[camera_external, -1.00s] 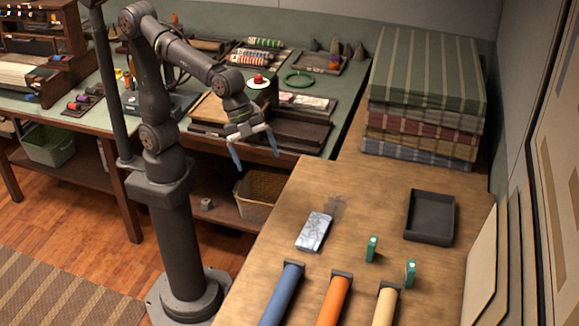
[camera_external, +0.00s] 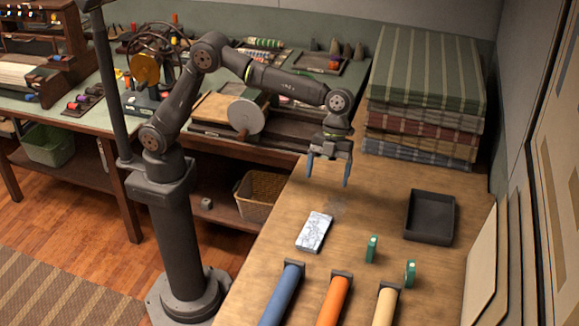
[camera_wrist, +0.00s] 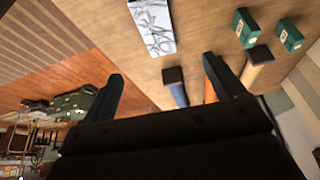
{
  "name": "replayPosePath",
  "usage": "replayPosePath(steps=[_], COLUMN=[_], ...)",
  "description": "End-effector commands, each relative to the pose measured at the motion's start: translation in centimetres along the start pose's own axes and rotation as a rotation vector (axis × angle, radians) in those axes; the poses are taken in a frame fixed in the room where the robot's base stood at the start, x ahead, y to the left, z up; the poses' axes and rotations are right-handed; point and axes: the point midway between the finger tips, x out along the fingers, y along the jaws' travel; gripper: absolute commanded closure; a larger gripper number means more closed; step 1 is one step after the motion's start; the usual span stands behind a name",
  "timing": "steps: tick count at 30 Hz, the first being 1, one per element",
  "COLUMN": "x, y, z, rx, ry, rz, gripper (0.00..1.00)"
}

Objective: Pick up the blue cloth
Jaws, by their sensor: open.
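A blue roll (camera_external: 281,297), apparently of cloth, lies on the wooden table with a dark piece at its far end; its near end is cut off by the frame. It also shows in the wrist view (camera_wrist: 179,95), partly hidden by my gripper. Orange (camera_external: 334,300) and cream (camera_external: 383,306) rolls lie to its right. A folded blue plaid cloth (camera_external: 418,152) forms the bottom of the fabric stack. My gripper (camera_external: 328,178) is open and empty, fingers pointing down, above the table's far-left part, away from the blue roll. Its fingers also show in the wrist view (camera_wrist: 162,70).
A pale patterned slab (camera_external: 314,232) lies between my gripper and the rolls. Two small green items (camera_external: 372,248) (camera_external: 410,273) and a black tray (camera_external: 429,217) are to the right. The fabric stack (camera_external: 425,80) stands behind. Bare tabletop surrounds the slab.

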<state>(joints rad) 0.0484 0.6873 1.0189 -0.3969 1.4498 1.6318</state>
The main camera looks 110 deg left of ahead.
Motion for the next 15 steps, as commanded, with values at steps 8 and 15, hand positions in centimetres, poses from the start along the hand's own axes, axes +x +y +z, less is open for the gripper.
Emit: replayPosePath(steps=[8,15], x=[6.1,10.3], y=[0.2,0.1], z=[0.0,0.0], rx=[-0.002,-0.002], ry=[0.0,-0.001], rz=[0.004,0.001], gripper=[0.13,0.13])
